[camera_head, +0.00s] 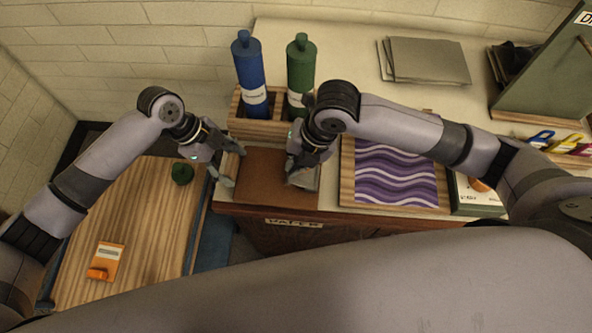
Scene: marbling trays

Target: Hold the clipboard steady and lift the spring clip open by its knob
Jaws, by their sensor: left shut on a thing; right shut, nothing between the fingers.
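The brown clipboard (268,187) lies flat near the front edge of the counter. My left gripper (228,168) is at the clipboard's left edge and shut on it. My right gripper (302,172) is shut and empty, over the clipboard's right side. A greyish patch shows by its fingers; I cannot tell whether this is the spring clip or part of the gripper. The clip's knob is not distinguishable and may be hidden by the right gripper.
A blue bottle (249,75) and a green bottle (299,68) stand in a wooden rack (245,128) behind the clipboard. A purple wavy sheet (395,175) is to its right. Grey sheets (425,60) lie at the back. A lower wooden table (150,230) is at left.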

